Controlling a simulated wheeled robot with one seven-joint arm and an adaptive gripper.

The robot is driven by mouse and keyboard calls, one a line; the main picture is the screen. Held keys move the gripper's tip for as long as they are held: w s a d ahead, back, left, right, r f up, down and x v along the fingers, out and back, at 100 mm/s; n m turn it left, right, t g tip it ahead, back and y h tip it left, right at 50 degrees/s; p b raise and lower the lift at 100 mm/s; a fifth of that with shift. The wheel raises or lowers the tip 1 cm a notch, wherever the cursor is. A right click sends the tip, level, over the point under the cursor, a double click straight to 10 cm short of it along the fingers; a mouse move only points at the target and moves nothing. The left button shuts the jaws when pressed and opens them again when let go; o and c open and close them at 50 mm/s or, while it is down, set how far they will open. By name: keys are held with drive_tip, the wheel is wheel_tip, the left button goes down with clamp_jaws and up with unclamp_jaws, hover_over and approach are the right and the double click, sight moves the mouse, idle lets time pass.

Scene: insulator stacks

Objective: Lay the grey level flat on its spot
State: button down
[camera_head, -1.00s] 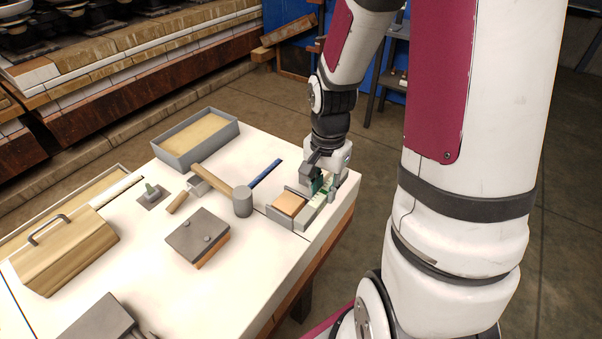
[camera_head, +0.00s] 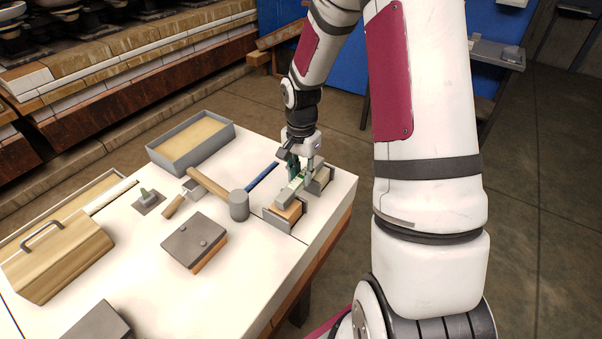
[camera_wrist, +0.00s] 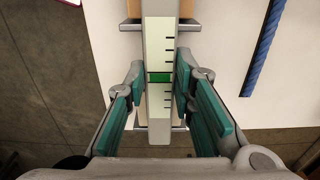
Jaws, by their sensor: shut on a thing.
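The grey level (camera_head: 286,198) is a long bar, with a pale ticked strip and a green band in the wrist view (camera_wrist: 159,50). My gripper (camera_head: 299,172) is shut on it near the middle, a green-padded finger on each side in the wrist view (camera_wrist: 161,88). The level spans over a grey holder (camera_head: 272,216) with an orange-tan block (camera_head: 290,214) at its near end and a grey end piece (camera_head: 321,182) at its far end. Whether it touches the holder I cannot tell. My fingers hide part of it.
A mallet (camera_head: 239,205) and a blue rod (camera_head: 262,176) lie just left of the holder. A grey-topped block (camera_head: 194,240), a sand-filled tray (camera_head: 189,147) and a wooden toolbox (camera_head: 58,252) are further left. The table's right edge is close by.

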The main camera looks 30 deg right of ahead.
sight(301, 176)
drive_tip(key=shift+f+b, duration=0.3)
drive_tip(key=shift+f, duration=0.1)
drive_tip(key=c, duration=1.4)
unclamp_jaws()
drive_tip(key=shift+o, duration=0.2)
drive_tip(key=shift+r, duration=0.1)
drive_tip(key=s+a+r+n+p, duration=0.1)
drive_tip(key=s+a+r+n, duration=0.1)
drive_tip(key=r, duration=0.8)
drive_tip(key=s+a+r+n, duration=0.1)
drive_tip(key=s+a+r, duration=0.1)
drive_tip(key=r, duration=0.7)
drive_tip(key=s+a+r+n+t, duration=0.1)
drive_tip(key=s+a+r+n, duration=0.1)
drive_tip(key=s, duration=0.5)
drive_tip(key=s+a+r+n+t, duration=0.1)
drive_tip(key=s+a+r+n, duration=0.1)
drive_tip(key=s+a+n, duration=0.3)
drive_tip(key=s+a+r+n+t, duration=0.1)
drive_tip(key=s+a+r+n, duration=0.2)
drive_tip(key=s, duration=0.6)
drive_tip(key=shift+s+a+n, duration=0.2)
drive_tip(key=shift+s+n, duration=0.05)
drive_tip(key=shift+n, duration=0.05)
